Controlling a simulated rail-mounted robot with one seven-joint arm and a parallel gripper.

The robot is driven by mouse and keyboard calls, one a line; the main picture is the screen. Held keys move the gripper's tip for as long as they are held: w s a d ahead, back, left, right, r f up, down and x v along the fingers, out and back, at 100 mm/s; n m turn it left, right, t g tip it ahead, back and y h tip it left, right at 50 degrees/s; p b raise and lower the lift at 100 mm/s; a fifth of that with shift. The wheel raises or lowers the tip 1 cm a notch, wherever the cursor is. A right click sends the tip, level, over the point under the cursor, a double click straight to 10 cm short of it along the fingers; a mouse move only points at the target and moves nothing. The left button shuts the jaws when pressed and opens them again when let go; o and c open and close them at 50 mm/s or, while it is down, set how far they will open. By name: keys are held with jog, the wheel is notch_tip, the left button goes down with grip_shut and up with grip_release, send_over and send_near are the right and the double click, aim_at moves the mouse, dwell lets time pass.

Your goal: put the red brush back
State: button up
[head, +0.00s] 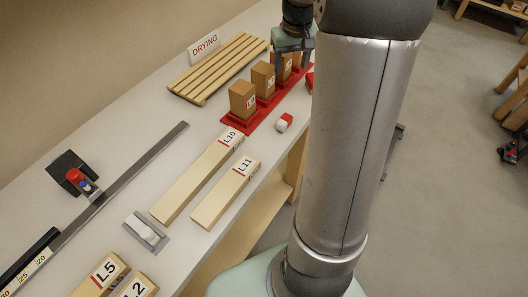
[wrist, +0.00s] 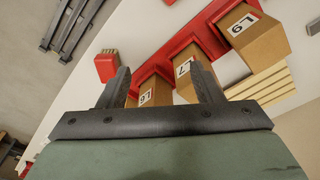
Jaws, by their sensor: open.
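A red block with a tan, ridged end (wrist: 106,66) lies near the bench edge in the wrist view and looks like the red brush. In the head view a red piece (head: 310,82) shows beside my arm, mostly hidden by it. My gripper (wrist: 160,72) is open and empty, pointing down over the far end of the red rack (wrist: 205,28). In the head view my gripper (head: 291,60) is by the farthest wooden block.
Several labelled wooden blocks (head: 243,100) stand on the red rack. A small red-and-white block (head: 284,122) lies near the bench edge. A slatted rack (head: 220,68) stands behind, by a DRYING sign (head: 204,46). Labelled bars L10 (head: 198,176) and L11 (head: 226,192) lie nearer.

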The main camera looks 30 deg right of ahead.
jog(key=s+a+n, duration=0.1)
jog(key=s+a, duration=0.9)
jog(key=a, duration=0.3)
jog(key=s+a+f, duration=0.2)
jog(key=s+a, duration=0.2)
jog(key=s, duration=0.3)
jog(key=s+a+f+n, duration=0.1)
jog(key=s+a+f, duration=0.1)
jog(key=s+a, duration=0.2)
jog(key=s, duration=0.3)
jog(key=shift+f+g, duration=0.15)
jog(key=shift+g, duration=0.25)
